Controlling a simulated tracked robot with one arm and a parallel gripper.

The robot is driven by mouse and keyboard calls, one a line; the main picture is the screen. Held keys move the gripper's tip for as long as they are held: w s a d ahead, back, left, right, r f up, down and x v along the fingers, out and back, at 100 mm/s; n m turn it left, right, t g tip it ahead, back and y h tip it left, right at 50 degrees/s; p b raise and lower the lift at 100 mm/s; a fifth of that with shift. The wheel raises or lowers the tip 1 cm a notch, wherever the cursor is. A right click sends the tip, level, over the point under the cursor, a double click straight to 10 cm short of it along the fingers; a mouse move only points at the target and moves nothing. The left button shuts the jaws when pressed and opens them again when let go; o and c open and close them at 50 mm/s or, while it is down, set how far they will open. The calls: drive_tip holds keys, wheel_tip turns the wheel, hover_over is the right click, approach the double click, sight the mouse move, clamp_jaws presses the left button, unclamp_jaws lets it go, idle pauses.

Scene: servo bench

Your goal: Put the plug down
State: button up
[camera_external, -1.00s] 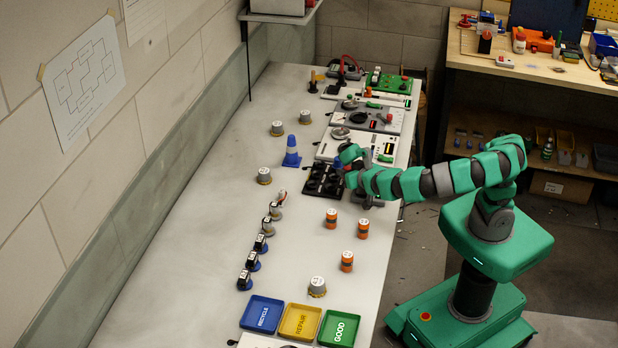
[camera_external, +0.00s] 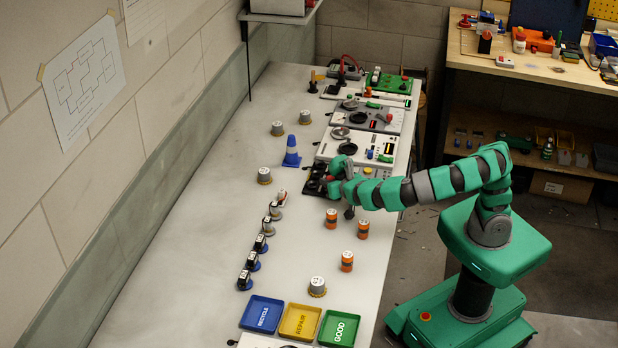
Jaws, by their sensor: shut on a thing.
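My gripper (camera_external: 332,181) is at the end of the green arm, low over the black block with round sockets (camera_external: 312,188) on the bench. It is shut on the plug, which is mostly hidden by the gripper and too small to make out. A small red patch shows at the fingers. I cannot tell whether the plug touches the block or is held just above it.
Several orange-banded cylinders (camera_external: 331,219) stand in front. Grey test panels (camera_external: 355,150) lie behind. Blue, yellow and green trays (camera_external: 341,328) lie at the front. The bench's left side (camera_external: 190,215) is largely clear.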

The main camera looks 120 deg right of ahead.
drive_tip(key=shift+f, duration=0.15)
drive_tip(key=o, duration=1)
drive_tip(key=shift+p, duration=0.4)
drive_tip(key=shift+a+r+p, duration=0.25)
drive_tip(key=shift+a+p, duration=0.05)
drive_tip(key=v, duration=0.2)
drive_tip(key=r+p+v, duration=0.1)
drive_tip(key=v, duration=0.2)
drive_tip(key=shift+d+f, duration=0.1)
drive_tip(key=shift+d, duration=0.1)
wheel_tip(320, 180, up, 6)
drive_tip(key=shift+d+f+p, duration=0.1)
drive_tip(key=shift+p, duration=0.55)
